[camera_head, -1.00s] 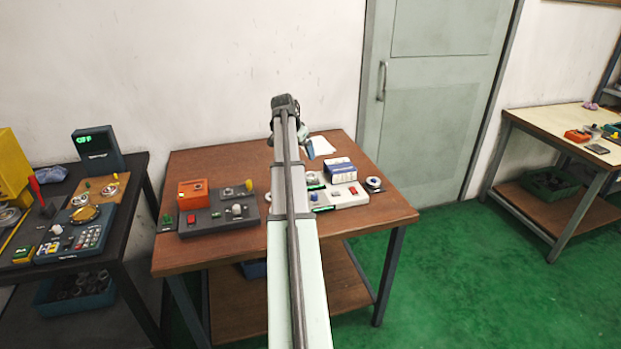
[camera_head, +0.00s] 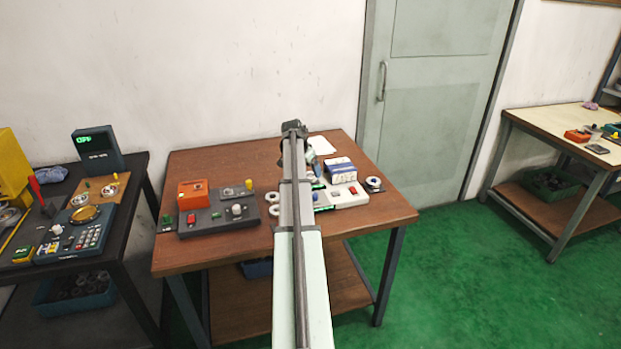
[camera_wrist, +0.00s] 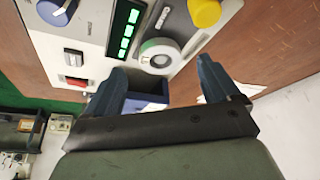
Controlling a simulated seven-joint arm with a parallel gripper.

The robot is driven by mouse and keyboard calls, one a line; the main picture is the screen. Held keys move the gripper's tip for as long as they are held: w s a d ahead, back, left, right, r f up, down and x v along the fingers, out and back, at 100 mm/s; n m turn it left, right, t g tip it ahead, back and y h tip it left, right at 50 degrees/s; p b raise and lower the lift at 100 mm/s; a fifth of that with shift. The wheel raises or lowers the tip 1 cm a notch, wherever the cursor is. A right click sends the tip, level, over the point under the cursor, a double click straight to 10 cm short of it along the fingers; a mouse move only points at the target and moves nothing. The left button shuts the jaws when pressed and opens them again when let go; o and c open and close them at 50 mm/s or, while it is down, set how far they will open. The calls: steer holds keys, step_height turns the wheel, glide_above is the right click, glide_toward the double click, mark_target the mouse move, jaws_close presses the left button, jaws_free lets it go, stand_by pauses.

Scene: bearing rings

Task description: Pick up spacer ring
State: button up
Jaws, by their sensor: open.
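My gripper (camera_wrist: 161,69) is open in the wrist view, its two dark blue fingers spread apart with nothing held between them. In the head view its fingers are mostly hidden behind my arm, above the back of the brown table (camera_head: 205,160). Two pale rings, an upper one (camera_head: 272,191) and a lower one (camera_head: 276,212), lie just left of my arm. I cannot tell which is the spacer ring. The wrist view shows a round grey-and-white part (camera_wrist: 146,45) on a pale panel beyond the fingertips.
A dark control box (camera_head: 215,222) with an orange block (camera_head: 193,188) stands left of my arm. A pale control panel (camera_head: 350,200) and a blue-and-white box (camera_head: 340,166) stand right of it. The table's front right is clear.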

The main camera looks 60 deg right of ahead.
steer(key=shift+x, duration=1.4)
steer(key=c, duration=1.3)
